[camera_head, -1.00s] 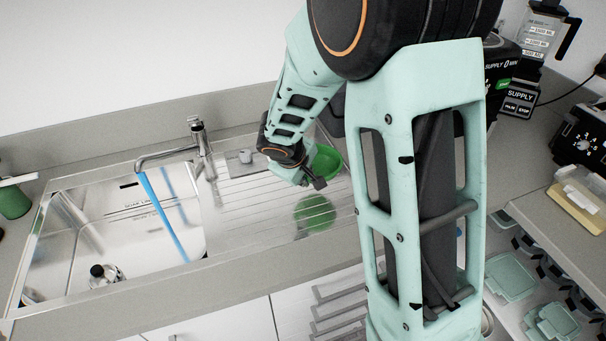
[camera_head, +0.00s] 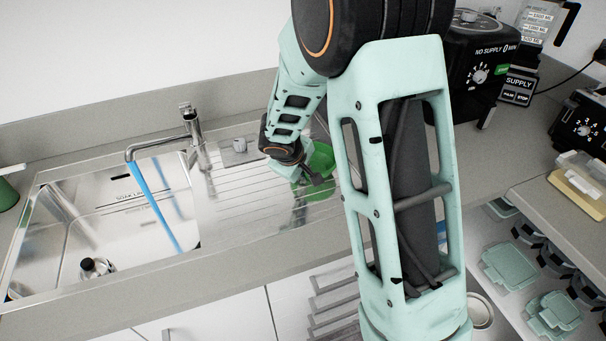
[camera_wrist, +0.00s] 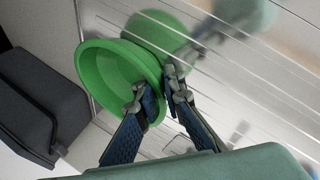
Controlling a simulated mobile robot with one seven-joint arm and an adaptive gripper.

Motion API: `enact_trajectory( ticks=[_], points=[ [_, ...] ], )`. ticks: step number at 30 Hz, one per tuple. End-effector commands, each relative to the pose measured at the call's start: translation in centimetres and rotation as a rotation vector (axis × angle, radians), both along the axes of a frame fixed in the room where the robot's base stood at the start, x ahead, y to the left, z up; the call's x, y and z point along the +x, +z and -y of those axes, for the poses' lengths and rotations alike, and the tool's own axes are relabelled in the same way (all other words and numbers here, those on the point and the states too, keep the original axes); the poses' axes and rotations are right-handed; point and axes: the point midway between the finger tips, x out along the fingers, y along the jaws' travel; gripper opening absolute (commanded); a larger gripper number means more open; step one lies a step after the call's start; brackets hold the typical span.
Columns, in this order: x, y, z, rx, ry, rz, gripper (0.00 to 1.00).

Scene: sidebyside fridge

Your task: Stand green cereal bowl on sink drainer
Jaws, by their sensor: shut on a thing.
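The green bowl (camera_head: 322,158) is over the right part of the steel sink drainer (camera_head: 240,190), partly hidden by my arm in the head view. My gripper (camera_head: 314,181) is at its near side. In the wrist view my gripper (camera_wrist: 158,88) is shut on the wall of the bowl (camera_wrist: 94,78), one finger inside and one outside. The bowl is tipped on its side, its opening facing left in that view. Its green reflection shows on the ridged drainer (camera_wrist: 245,75), close to the bowl. I cannot tell whether bowl and drainer touch.
The tap (camera_head: 190,135) stands left of the drainer, with blue water running into the basin (camera_head: 100,225). A black appliance (camera_head: 482,75) stands on the counter at right. A dark grey block (camera_wrist: 45,95) is beside the bowl.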

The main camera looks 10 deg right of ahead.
Motion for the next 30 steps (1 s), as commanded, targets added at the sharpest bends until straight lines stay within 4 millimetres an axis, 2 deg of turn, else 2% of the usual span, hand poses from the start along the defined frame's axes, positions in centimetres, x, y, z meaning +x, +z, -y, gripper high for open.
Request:
enact_trajectory(
  ticks=[2, 3, 7, 15, 20, 30],
  points=[
    [0.0, -0.3, 0.0, 0.000, 0.000, 0.002, 0.00],
    [0.0, -0.2, 0.0, 0.000, -0.001, 0.000, 0.13],
    [0.0, -0.2, 0.0, 0.000, 0.000, 0.000, 0.26],
    [0.0, -0.1, 0.0, 0.000, 0.000, 0.000, 0.26],
    [-0.2, 0.6, -0.1, 0.001, 0.000, 0.001, 0.26],
    [-3.0, 6.3, -1.7, 0.001, -0.001, 0.005, 0.26]
  ],
)
